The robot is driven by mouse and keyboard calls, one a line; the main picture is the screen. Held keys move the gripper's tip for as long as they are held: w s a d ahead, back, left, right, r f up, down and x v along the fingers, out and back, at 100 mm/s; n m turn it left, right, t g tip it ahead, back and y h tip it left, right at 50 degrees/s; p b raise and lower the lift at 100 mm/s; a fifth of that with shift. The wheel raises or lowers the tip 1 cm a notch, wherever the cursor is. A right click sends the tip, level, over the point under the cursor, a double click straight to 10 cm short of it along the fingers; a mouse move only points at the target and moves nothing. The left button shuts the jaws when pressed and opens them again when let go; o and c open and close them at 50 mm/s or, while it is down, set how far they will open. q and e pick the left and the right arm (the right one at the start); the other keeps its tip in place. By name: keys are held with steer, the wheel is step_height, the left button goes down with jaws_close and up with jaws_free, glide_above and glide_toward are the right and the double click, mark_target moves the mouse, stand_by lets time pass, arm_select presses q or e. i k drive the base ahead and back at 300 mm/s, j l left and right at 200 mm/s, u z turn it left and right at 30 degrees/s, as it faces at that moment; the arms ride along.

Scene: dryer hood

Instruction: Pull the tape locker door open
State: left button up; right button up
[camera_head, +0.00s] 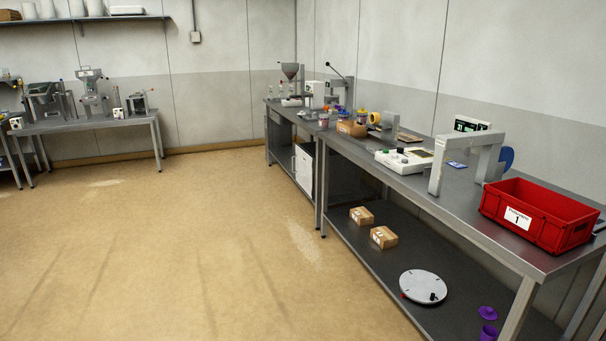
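A small white cabinet (303,168) stands under the far part of the right-hand workbench, and it looks like the tape locker. Its pale front looks shut, and a small dark mark that may be a handle shows on it. It is too small and far off to make out a label or hinge side. Bench legs stand close to it and partly cover its edges. Neither of my grippers shows in the head view.
A long steel workbench (462,217) runs along the right wall with devices and a red crate (539,216) on top. Its lower shelf holds cardboard boxes (383,237) and a round grey plate (423,286). Another bench (88,123) stands far left. The tan floor (190,240) is clear.

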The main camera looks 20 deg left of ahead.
mark_target(304, 172)
steer(key=i+j+u, duration=0.6)
steer(key=i, duration=0.15)
steer(key=i+j+u, duration=0.25)
steer(key=i, duration=0.75)
steer(key=i+u, duration=0.3)
steer(key=i, duration=2.8)
